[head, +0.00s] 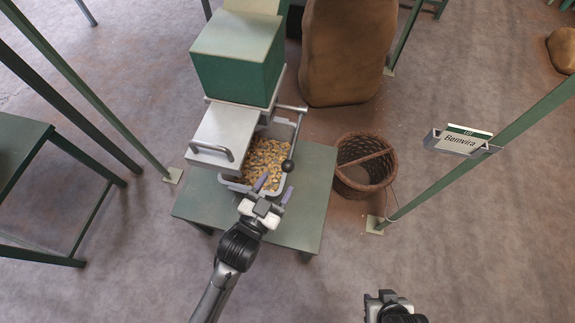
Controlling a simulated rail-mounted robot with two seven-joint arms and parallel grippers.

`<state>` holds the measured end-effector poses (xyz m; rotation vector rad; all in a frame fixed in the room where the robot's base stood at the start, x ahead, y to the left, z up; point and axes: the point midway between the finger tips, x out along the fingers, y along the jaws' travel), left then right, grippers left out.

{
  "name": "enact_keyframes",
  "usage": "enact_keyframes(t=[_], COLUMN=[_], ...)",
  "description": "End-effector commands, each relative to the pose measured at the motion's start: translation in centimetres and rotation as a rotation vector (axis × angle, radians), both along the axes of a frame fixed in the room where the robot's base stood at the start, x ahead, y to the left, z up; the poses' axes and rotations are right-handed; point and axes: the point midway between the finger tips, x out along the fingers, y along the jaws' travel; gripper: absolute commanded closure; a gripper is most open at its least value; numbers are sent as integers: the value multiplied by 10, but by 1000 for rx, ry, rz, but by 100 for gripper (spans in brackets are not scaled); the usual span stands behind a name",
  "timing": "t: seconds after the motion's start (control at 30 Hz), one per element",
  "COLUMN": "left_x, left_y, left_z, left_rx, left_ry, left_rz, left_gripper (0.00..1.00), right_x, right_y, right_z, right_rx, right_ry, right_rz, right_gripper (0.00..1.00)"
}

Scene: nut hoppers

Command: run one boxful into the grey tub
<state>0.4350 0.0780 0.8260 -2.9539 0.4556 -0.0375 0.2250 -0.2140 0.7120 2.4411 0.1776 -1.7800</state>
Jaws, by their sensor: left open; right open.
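The grey tub (293,131) stands on a green table under the hopper (236,62), with many tan nuts (265,160) in it. The hopper is a green box with a pale metal box (223,137) at its front, which has a bar handle (212,151). A metal lever with a black knob (288,165) reaches over the tub's right side. My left gripper (273,188) is open at the tub's near edge; whether it touches the rim I cannot tell. My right gripper (388,298) is at the bottom edge, partly cut off, open and away from the table.
The green table (308,200) has bare room at its right and front. A wicker basket (365,162) stands on the floor to the right. A large brown sack (345,50) is behind. A green post with a "Bemvira" sign (464,141) rises at the right; more posts are at left.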

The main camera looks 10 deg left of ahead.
Motion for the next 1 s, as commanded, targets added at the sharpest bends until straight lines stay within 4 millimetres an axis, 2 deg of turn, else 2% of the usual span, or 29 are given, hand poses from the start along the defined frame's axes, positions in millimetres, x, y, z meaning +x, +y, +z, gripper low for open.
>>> enact_keyframes(t=[0.03,0.2,0.4,0.6,0.9,1.0], left_x=[10,35,55,63,64,64], left_y=[-3,-11,-17,-20,-20,-20], left_z=[-1,-1,-1,0,0,0], left_rx=[-1,-1,1,0,0,0], left_ry=[-4,-3,-1,0,1,1], left_rz=[-1,0,0,0,0,0], left_gripper=[40,40,40,40,40,48], right_x=[0,0,1,1,1,1], right_y=[0,-2,-4,-5,-4,-3], right_z=[-5,-12,-17,-18,-18,-18], right_rx=[-1,-5,-13,-17,-13,-10], right_ry=[0,-1,-2,-4,-3,-4], right_rz=[0,2,6,8,5,4], right_gripper=[57,57,57,57,57,57])
